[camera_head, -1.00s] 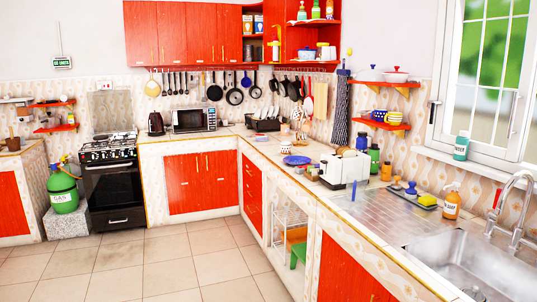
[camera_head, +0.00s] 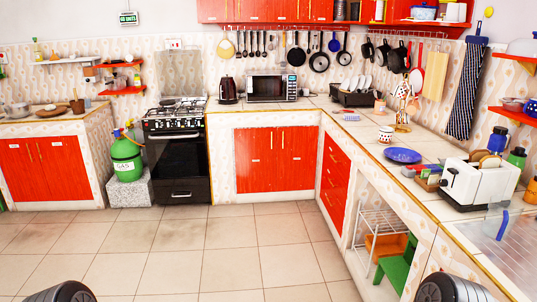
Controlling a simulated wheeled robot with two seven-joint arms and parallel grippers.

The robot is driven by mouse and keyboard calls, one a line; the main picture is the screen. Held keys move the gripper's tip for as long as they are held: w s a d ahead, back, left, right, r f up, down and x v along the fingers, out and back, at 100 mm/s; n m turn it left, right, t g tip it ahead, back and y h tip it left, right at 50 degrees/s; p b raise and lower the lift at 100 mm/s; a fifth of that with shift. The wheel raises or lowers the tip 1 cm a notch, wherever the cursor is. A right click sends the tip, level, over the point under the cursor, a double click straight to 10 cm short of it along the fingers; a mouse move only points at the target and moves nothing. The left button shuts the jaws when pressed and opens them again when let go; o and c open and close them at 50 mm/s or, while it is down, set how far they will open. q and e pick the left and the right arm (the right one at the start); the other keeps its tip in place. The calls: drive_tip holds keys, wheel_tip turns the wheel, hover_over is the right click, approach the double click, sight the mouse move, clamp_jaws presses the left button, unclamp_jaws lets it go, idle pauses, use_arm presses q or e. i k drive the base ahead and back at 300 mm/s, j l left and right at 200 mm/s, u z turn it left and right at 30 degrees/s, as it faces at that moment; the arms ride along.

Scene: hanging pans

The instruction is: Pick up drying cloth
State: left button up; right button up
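A long dark blue and white patterned cloth (camera_head: 463,100), which looks like the drying cloth, hangs on the right wall above the counter. It hangs straight down to the right of a pale cutting board. Neither of my grippers is in view. Only dark rounded parts of my own arms show at the bottom left and bottom right edges, well away from the cloth.
An L-shaped counter (camera_head: 423,143) runs below the cloth, with a blue plate (camera_head: 402,155), a white toaster (camera_head: 480,183) and bottles on it. A green stool (camera_head: 392,265) stands under the counter at right. The tiled floor (camera_head: 225,250) is clear.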

sight(347, 116)
drive_tip(key=i, duration=2.55)
drive_tip(key=i+j+z, duration=0.1)
drive_tip(key=i+z, duration=0.3)
drive_tip(key=i+j+z, duration=0.4)
drive_tip(key=i, duration=0.15)
drive_tip(key=i+j+z, duration=0.3)
drive_tip(key=i+z, duration=0.15)
drive_tip(key=i+j+z, duration=0.4)
drive_tip(key=j, duration=0.15)
drive_tip(key=i+j+z, duration=0.2)
drive_tip(key=j+z, duration=0.25)
drive_tip(key=i+j+z, duration=0.15)
drive_tip(key=j+z, duration=0.3)
drive_tip(key=j, duration=0.2)
drive_tip(key=j+z, duration=0.9)
drive_tip(key=j, duration=0.3)
drive_tip(key=k, duration=0.05)
